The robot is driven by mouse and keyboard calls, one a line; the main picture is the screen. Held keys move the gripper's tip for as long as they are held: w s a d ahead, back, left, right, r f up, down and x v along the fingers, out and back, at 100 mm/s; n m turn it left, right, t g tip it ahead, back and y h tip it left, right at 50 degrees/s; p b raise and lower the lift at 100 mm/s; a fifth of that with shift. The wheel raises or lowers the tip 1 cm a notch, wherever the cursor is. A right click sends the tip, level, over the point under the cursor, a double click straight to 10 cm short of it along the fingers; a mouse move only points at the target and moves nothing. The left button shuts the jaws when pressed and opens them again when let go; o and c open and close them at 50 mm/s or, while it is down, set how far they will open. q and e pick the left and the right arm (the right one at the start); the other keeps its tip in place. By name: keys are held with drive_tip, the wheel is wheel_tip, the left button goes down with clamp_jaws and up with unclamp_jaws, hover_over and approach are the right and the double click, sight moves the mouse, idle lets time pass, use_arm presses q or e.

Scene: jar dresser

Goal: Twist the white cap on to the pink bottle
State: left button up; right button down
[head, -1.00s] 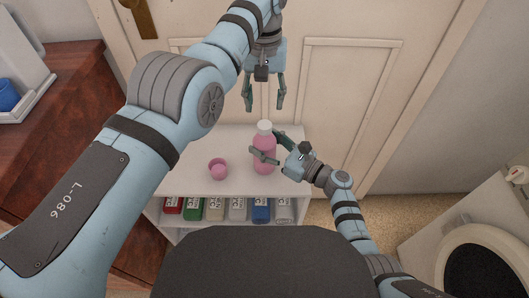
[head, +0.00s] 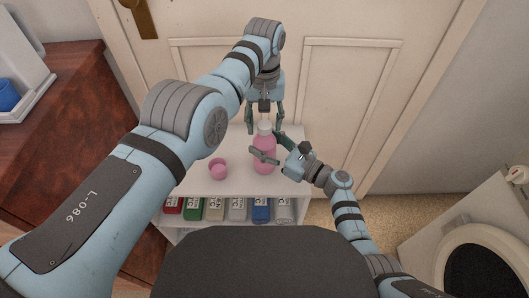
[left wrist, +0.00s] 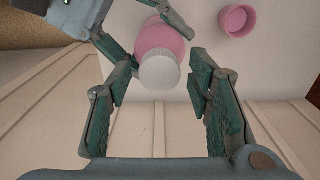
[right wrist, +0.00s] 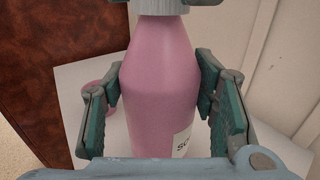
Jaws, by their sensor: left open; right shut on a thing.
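The pink bottle (head: 264,157) stands upright on the white dresser top, with the white cap (head: 264,128) on its mouth. In the left wrist view the cap (left wrist: 160,72) lies between the open fingers of my left gripper (left wrist: 165,85); I see no finger touching it. My left gripper (head: 264,122) comes down from above and is open around the cap. My right gripper (head: 268,150) is shut on the bottle's body from the right. The bottle (right wrist: 160,85) fills the middle of the right wrist view, with a partly hidden label. How far the cap is threaded I cannot tell.
A small pink cup (head: 218,170) is on the dresser top (head: 195,180), left of the bottle. Several coloured labelled items (head: 237,208) stand on the shelf below. A door (head: 350,80) is close behind. A brown wooden cabinet (head: 70,120) is at the left and a white machine (head: 485,240) at the right.

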use_arm(q)
drive_tip(key=shift+f, duration=0.2)
drive_tip(key=shift+c, duration=0.2)
clamp_jaws()
drive_tip(key=shift+o, duration=1)
unclamp_jaws()
wheel_tip(320, 180, up, 8)
drive_tip(key=shift+f, duration=0.2)
